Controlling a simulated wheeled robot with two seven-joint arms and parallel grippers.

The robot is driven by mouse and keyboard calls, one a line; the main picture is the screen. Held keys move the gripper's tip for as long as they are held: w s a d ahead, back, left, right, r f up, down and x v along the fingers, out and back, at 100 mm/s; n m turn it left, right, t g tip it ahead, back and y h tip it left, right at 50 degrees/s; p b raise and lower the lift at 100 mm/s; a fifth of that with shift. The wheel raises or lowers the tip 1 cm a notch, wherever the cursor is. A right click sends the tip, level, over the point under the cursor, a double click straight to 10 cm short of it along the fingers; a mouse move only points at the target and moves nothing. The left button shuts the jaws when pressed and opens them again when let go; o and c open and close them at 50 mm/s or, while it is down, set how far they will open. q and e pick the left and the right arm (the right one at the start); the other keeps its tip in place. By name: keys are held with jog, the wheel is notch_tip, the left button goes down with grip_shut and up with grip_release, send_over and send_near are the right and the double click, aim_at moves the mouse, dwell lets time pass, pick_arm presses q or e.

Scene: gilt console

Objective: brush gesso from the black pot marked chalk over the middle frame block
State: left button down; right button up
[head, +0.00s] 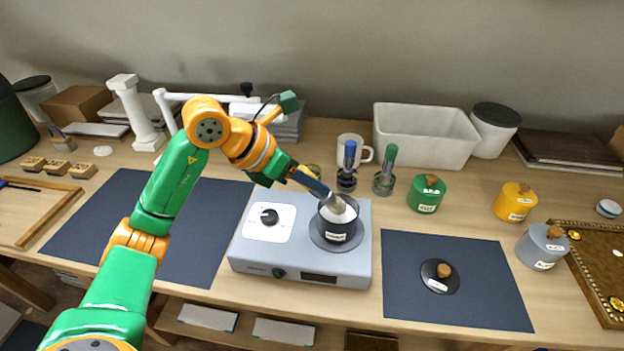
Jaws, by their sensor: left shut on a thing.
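The black pot (337,231) stands on the burner of the grey hot plate (350,267), open, with white gesso inside. Its white label is too small to read. My left gripper (305,179) is shut on a brush (331,199), held tilted with its lower end down in the pot's mouth. The bristles are partly hidden in the pot. Three small tan blocks sit in a row at the far left; the middle block (58,168) lies between the other two. My right gripper is not in view.
A black lid (434,284) with a wooden knob lies on the right dark mat (491,282). Green (426,195), yellow (514,203) and grey (541,248) pots stand to the right. Two brush jars and a mug (350,147) stand behind the hot plate. The left dark mat (197,254) is bare.

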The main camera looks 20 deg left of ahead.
pick_arm(q)
jog(key=shift+f+b, duration=0.65)
jog(key=shift+f, duration=0.1)
dwell(1.2)
jog(key=shift+r, duration=0.1)
notch_tip(320, 180, up, 7)
jog(key=p, duration=0.6)
jog(key=c, duration=1.4)
grip_release()
grip_shut()
